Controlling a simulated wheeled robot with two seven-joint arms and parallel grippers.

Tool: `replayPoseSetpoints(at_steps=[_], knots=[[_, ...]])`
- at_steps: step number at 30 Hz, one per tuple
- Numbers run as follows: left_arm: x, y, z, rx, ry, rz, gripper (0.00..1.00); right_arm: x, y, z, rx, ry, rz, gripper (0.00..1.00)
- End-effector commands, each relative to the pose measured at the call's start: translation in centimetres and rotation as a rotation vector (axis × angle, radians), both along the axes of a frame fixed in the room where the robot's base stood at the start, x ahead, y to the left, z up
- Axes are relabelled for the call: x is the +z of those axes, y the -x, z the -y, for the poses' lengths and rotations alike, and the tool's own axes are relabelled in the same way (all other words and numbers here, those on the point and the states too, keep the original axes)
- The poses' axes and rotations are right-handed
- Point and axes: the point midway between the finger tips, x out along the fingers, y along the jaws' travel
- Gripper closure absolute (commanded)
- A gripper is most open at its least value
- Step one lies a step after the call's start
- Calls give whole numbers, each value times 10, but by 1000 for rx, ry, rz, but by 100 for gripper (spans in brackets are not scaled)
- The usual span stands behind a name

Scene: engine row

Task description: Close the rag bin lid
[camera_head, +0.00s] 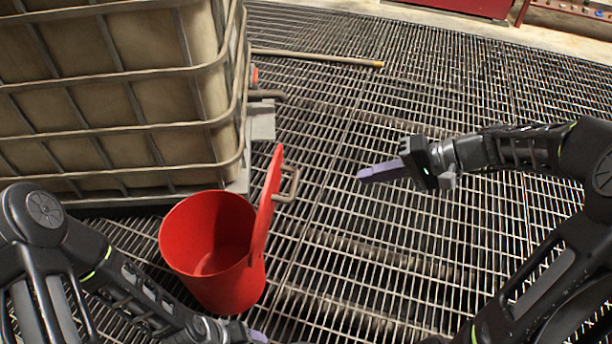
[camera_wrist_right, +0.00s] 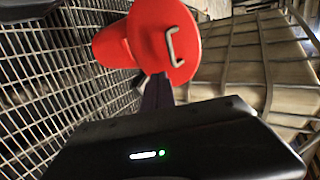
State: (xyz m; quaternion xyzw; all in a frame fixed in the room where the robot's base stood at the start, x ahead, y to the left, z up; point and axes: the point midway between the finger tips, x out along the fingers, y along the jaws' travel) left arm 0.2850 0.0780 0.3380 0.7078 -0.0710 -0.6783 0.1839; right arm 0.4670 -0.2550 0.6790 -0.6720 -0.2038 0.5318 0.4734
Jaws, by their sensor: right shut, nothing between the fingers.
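The red rag bin (camera_head: 213,258) stands on the grating, open at the top and empty as far as I can see. Its red lid (camera_head: 266,205) stands up on the bin's right side, with a grey handle (camera_head: 288,185) facing right. My right gripper (camera_head: 362,175) is shut and empty, to the right of the lid and apart from it, its purple fingers pointing left. The right wrist view shows the lid's outer face (camera_wrist_right: 180,50) and handle (camera_wrist_right: 171,45) beyond the fingers (camera_wrist_right: 157,92). My left gripper (camera_head: 258,337) shows only a purple fingertip at the bottom edge, below the bin.
A caged tan tank (camera_head: 110,90) stands behind and left of the bin, close to it. A long wooden pole (camera_head: 320,58) lies on the grating at the back. The grating (camera_head: 400,245) right of the bin is clear.

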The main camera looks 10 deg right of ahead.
Motion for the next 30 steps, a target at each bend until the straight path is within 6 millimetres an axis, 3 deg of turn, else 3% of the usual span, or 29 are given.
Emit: replayPoseSetpoints(at_steps=[17, 30], knots=[[-4, 0, -1, 1, -1, -1, 36, -5, 0, -11, 30, -3, 15, 100], [-24, -5, -6, 13, -9, 8, 36, -47, -25, -72, 32, -5, 13, 100]])
